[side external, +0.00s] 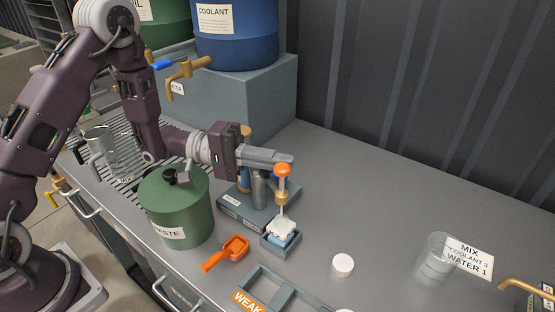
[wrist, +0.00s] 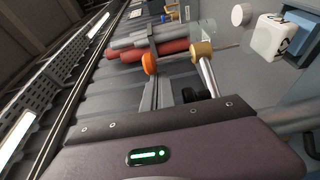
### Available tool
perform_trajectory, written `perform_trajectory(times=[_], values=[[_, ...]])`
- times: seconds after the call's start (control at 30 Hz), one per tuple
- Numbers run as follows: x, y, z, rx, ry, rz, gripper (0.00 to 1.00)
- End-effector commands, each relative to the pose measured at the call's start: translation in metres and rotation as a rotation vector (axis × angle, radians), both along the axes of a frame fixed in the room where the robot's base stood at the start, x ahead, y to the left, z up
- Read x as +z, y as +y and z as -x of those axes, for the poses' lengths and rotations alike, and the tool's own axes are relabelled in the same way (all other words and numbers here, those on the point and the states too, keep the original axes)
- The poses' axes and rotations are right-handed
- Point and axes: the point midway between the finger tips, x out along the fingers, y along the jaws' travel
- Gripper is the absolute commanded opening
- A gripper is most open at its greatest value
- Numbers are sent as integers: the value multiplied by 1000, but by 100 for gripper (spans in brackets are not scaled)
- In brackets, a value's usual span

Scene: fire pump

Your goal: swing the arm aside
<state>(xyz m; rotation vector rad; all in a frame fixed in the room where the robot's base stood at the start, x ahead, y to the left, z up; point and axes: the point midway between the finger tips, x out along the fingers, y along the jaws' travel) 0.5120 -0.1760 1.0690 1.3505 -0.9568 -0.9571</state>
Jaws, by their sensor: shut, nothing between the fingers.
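My gripper (side external: 290,158) is shut and empty, held level over the bench and pointing right. Its fingertips are right at the orange knob (side external: 283,169) of a small upright pump with a brass collar (side external: 282,197); I cannot tell whether they touch. In the wrist view the closed fingers (wrist: 154,84) end close to the orange knob (wrist: 149,64), and the brass collar (wrist: 202,49) is to the right. A white block with dark marks (side external: 281,230) sits in a grey-blue holder below the pump. The block also shows at the wrist view's upper right (wrist: 273,38).
A green waste bin (side external: 175,212) stands left of the pump, with an orange scoop (side external: 227,253) in front. A blue coolant drum (side external: 236,35) stands behind on a grey box. A clear beaker (side external: 434,260) is at right. The bench's back right is clear.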

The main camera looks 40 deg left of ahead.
Motion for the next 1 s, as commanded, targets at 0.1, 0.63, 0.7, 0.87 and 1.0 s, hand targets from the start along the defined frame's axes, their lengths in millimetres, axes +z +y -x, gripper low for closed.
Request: perform_trajectory(times=[0.1,0.63,0.7,0.87,1.0], values=[[0,0,0,0,0,0,0],[0,7,15,-138,2,1,0],[0,9,19,-137,2,2,0],[0,15,27,-136,2,2,0],[0,22,34,-136,0,1,0]])
